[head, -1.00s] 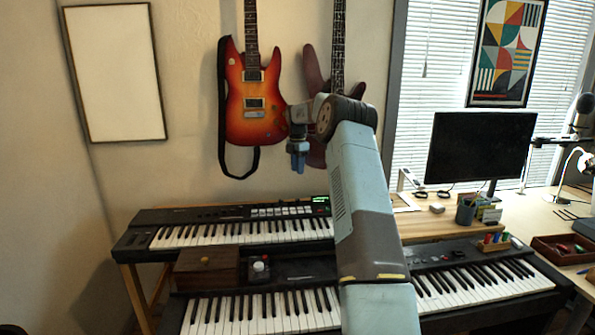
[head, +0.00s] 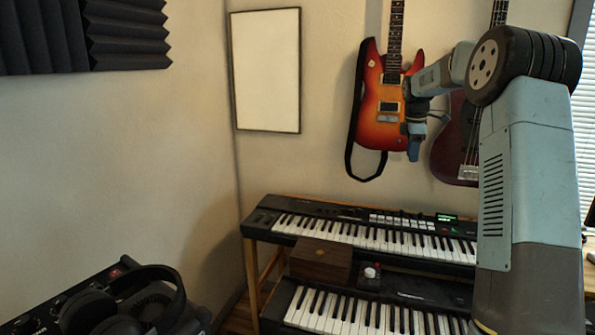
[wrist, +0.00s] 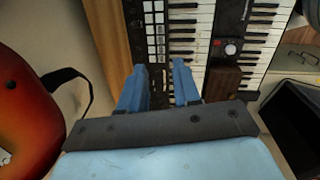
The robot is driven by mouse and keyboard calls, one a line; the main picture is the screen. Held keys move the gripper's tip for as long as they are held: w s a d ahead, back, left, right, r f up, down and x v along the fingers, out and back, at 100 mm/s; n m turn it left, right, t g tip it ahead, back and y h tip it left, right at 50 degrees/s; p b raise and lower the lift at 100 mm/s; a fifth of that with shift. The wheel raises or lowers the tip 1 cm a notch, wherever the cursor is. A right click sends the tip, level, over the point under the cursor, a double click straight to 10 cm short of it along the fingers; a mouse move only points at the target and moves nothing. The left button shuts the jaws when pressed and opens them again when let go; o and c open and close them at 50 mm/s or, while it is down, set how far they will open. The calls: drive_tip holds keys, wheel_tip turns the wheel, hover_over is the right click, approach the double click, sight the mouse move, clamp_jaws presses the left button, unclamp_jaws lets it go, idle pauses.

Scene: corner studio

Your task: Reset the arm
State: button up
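My arm rises on the right of the head view, and my gripper (head: 414,150) hangs from it, pointing down, in front of the lower right edge of the orange-red guitar (head: 378,115). In the wrist view the two blue fingers of my gripper (wrist: 160,78) stand apart with nothing between them. Below them are the keyboards, at a distance. Nothing touches the fingers.
Two keyboards, the upper (head: 350,232) and the lower (head: 345,312), stand on a wooden stand. A wooden box (head: 321,261) sits on the lower one. A dark red guitar (head: 455,145) hangs behind my arm. Headphones (head: 140,300) lie lower left.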

drive_tip(key=s+a+r+m+t, duration=0.1)
drive_tip(key=s+a+r+m, duration=0.2)
drive_tip(key=s, duration=0.5)
drive_tip(key=s+a+r+m, duration=0.2)
drive_tip(key=s+a+r, duration=0.15)
drive_tip(key=s, duration=0.45)
drive_tip(key=s+a+r+m+t, duration=0.1)
drive_tip(key=s+a+r+m, duration=0.15)
drive_tip(key=s+a, duration=0.4)
drive_tip(key=s+a+f+m+t, duration=0.1)
drive_tip(key=s+f+m, duration=0.2)
drive_tip(key=s, duration=1)
drive_tip(key=s+f+m+t+y, duration=0.1)
drive_tip(key=s+f+m, duration=0.3)
drive_tip(key=s, duration=0.9)
drive_tip(key=shift+s+a+f+m+t, duration=0.2)
drive_tip(key=shift+a+m+t, duration=0.15)
drive_tip(key=shift+m, duration=0.3)
